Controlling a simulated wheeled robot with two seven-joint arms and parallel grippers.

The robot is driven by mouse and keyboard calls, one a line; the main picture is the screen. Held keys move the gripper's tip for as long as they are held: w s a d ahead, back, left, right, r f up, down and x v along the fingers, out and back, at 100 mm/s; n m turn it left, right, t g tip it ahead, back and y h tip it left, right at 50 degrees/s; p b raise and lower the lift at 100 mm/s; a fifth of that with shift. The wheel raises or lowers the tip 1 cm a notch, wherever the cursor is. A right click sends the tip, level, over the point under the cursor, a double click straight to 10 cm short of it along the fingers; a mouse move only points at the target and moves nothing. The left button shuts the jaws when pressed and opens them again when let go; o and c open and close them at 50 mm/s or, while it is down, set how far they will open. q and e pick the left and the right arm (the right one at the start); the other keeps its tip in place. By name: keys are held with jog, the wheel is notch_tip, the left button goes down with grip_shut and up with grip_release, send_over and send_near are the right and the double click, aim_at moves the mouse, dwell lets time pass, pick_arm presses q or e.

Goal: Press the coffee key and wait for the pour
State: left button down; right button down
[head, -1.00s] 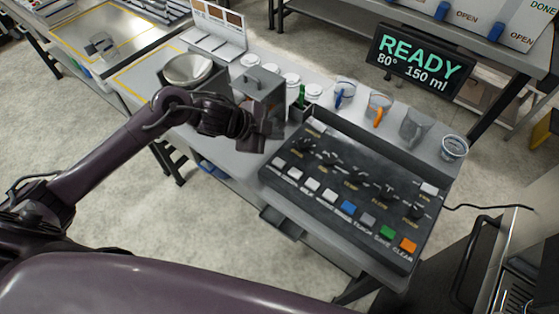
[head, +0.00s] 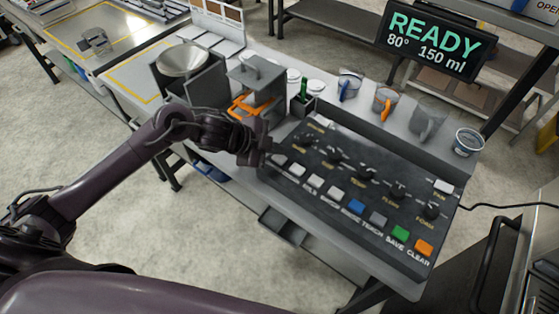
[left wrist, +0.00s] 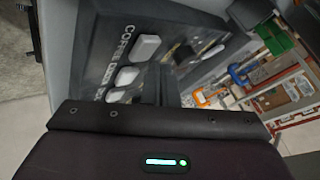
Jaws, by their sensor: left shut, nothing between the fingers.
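The dark control panel (head: 350,195) lies on the bench with a row of keys along its front edge. The coffee key (head: 279,160) is the white key at the left end; it also shows in the left wrist view (left wrist: 145,47), near the COFFEE label. My left gripper (head: 262,153) is shut and empty, close to the panel's left end and just beside the coffee key. Contact cannot be told. In the left wrist view its dark fingers (left wrist: 159,86) point toward the panel. The display (head: 436,40) reads READY, 80°, 150 ml. My right gripper is not in view.
Behind the panel stand jugs with a blue handle (head: 349,86) and an orange handle (head: 385,103). A grey dispenser stand (head: 257,82) with an orange part and a metal bowl (head: 184,60) are behind my left arm. Floor is clear in front.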

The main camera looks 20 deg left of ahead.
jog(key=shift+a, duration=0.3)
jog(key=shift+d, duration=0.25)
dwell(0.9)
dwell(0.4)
pick_arm(q)
jog(key=shift+f, duration=0.45)
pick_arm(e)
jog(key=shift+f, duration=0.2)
